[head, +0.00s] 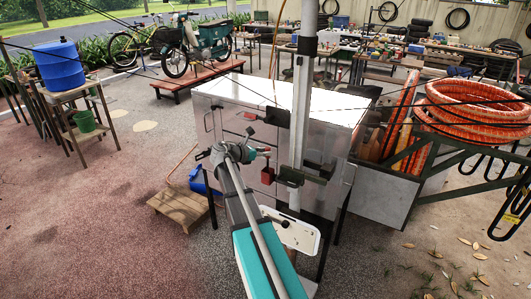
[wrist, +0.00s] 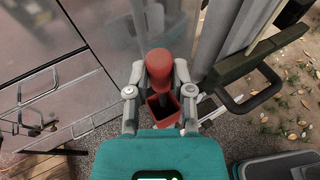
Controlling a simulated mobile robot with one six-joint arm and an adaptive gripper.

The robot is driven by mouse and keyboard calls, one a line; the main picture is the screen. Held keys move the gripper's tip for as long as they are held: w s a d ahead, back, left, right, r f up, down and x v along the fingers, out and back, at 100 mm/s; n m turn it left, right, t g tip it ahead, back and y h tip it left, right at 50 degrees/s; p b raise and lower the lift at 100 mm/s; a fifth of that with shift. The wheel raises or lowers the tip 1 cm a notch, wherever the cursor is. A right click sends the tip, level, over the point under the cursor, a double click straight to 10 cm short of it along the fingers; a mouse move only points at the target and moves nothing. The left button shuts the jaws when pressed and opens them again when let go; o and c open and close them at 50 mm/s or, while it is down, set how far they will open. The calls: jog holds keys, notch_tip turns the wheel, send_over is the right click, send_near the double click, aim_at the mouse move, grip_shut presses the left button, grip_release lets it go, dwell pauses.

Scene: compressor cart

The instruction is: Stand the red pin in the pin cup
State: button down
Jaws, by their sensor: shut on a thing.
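The red pin (wrist: 160,66) is gripped between the two fingertips of my gripper (wrist: 160,76) in the wrist view. Its rounded thick end is at the top of that picture and its narrower part points down toward the cup. The pin cup (wrist: 165,110) is a square red cup with a dark open mouth, just below the pin. The cup (head: 267,175) also shows in the head view, at the cabinet's front, right below my gripper (head: 264,152). The pin's low end overlaps the cup's far rim in the picture; I cannot tell whether it is inside.
The metal cabinet (head: 235,95) stands right behind the cup. A grey post (head: 299,100) with a dark bracket stands close on the right. A dark handle (wrist: 250,92) sticks out right of the cup. A wooden step (head: 180,207) is on the floor at left.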

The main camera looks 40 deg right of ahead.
jog(key=shift+f+b, duration=1.3)
jog(key=shift+f, duration=0.25)
jog(key=shift+c, duration=2.1)
grip_release()
jog(key=shift+r, duration=0.2)
notch_tip(320, 180, up, 9)
jog(key=p, duration=0.9)
jog(key=shift+a, duration=0.1)
